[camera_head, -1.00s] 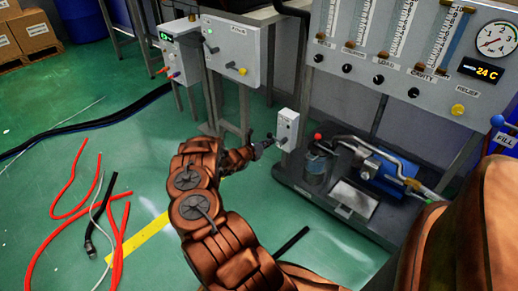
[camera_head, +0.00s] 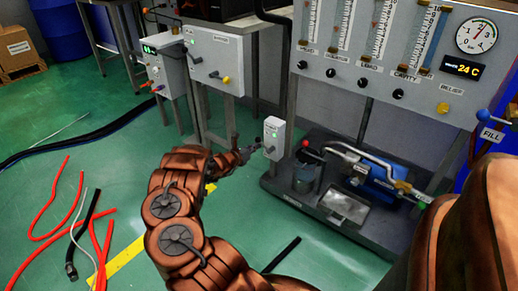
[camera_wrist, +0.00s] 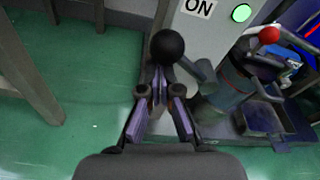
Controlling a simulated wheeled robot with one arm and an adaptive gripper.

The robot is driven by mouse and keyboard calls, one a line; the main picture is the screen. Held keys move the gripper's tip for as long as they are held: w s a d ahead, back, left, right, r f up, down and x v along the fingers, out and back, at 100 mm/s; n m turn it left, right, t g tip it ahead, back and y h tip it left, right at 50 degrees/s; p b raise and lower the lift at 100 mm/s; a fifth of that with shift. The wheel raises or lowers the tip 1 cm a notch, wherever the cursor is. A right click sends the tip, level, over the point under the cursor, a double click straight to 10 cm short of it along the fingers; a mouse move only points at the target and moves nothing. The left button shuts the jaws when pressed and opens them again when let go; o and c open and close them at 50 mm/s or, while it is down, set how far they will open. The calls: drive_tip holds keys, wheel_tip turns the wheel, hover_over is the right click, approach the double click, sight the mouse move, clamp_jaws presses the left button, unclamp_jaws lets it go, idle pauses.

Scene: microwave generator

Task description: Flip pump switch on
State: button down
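The pump switch is a light box (camera_head: 274,136) on a post beside the pump. In the wrist view its face (camera_wrist: 205,25) shows the label ON and a lit green lamp (camera_wrist: 241,13). Its lever has a black ball knob (camera_wrist: 167,46) and a grey arm running to the right toward the box. My gripper (camera_wrist: 159,86) is just below the knob, its fingertips close together with nothing visible held between them. Whether they touch the lever is hard to tell. In the head view my gripper (camera_head: 247,152) is at the left side of the switch box.
The pump base (camera_head: 300,195) with a blue motor (camera_head: 383,172) and a red-knobbed valve stands right of the switch. A gauge panel (camera_head: 380,60) is above it. Red and black hoses (camera_head: 85,225) lie on the green floor at left. A table leg (camera_wrist: 30,65) stands left of my gripper.

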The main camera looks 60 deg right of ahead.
drive_tip(key=shift+w, duration=0.1)
idle(0.4)
wheel_tip(320, 180, down, 4)
drive_tip(key=f+b, duration=0.1)
drive_tip(key=b, duration=0.5)
drive_tip(key=r+p+v, duration=0.1)
drive_tip(key=p+v, duration=0.2)
drive_tip(key=v, duration=0.6)
drive_tip(key=shift+a+p, duration=0.2)
drive_tip(key=shift+p, duration=0.2)
drive_tip(key=shift+r, duration=0.1)
